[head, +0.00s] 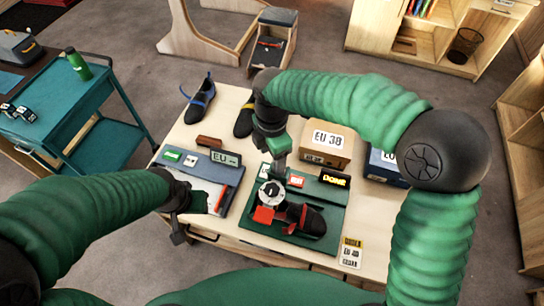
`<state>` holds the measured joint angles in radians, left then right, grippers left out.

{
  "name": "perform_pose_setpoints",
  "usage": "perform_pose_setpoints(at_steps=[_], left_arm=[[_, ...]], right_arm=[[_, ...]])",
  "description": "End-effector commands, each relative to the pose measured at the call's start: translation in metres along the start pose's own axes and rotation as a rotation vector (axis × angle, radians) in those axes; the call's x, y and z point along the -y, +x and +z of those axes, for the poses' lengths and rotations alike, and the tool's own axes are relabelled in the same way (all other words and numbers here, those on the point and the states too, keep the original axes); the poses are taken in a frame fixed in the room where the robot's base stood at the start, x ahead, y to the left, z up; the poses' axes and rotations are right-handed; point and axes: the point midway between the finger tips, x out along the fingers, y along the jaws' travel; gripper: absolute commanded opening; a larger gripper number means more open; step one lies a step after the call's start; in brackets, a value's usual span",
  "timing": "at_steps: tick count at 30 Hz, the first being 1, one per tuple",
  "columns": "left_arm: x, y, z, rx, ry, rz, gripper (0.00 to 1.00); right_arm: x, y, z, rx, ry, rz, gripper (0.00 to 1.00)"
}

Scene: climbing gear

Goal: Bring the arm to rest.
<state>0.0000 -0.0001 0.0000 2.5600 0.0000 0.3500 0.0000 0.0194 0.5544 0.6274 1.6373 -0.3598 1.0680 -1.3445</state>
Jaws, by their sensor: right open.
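My right arm arches in from the right over the table (225,120). Its gripper (278,160) is open and points down above the upper left part of a green fixture board (325,247). A round white dial (271,194) sits just below it in the picture; I cannot tell the gap. No held object shows in it. My left gripper (187,208) is at the table's left edge, beside a grey-blue tray (226,172). Its fingers are dark and partly hidden, so its opening is unclear.
A dark climbing shoe (311,221) lies on the green board beside a red block (263,215). A blue-strapped shoe (201,97) and another shoe (243,124) stand at the back. An EU 38 box (326,143) is right of the gripper. A teal cart (75,100) stands left.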

Motion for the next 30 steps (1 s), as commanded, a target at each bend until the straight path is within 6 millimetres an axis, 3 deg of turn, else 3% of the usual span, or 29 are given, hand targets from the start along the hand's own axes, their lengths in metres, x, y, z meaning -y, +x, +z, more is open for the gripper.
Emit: perform_pose_setpoints(at_steps=[11, 14, 17, 21, 24, 27, 30], left_arm=[[0.0, 0.0, 0.0, 0.0, 0.0, 0.0, 0.36], [0.0, 0.006, 0.001, 0.0, 0.0, 0.0, 0.36], [0.0, 0.025, 0.006, 0.0, 0.0, 0.0, 0.36], [0.0, 0.059, 0.014, 0.0, 0.0, 0.0, 0.36], [0.0, 0.076, 0.018, 0.001, 0.0, 0.0, 0.36], [0.0, 0.083, 0.02, 0.0, 0.0, 0.0, 0.36], [0.0, 0.084, 0.02, 0.0, 0.0, 0.0, 0.36]], right_arm=[[0.0, 0.0, 0.0, 0.0, 0.0, 0.0, 0.64], [0.008, 0.011, 0.006, 0.009, 0.069, 0.0, 0.64], [0.036, 0.041, 0.027, 0.025, 0.344, 0.018, 0.64], [0.106, 0.094, 0.076, 0.011, 1.055, 0.102, 0.64], [0.156, 0.12, 0.101, -0.05, 1.564, 0.175, 0.64], [0.188, 0.133, 0.112, -0.113, 1.903, 0.224, 0.64], [0.2, 0.136, 0.116, -0.144, 2.042, 0.241, 0.64]])
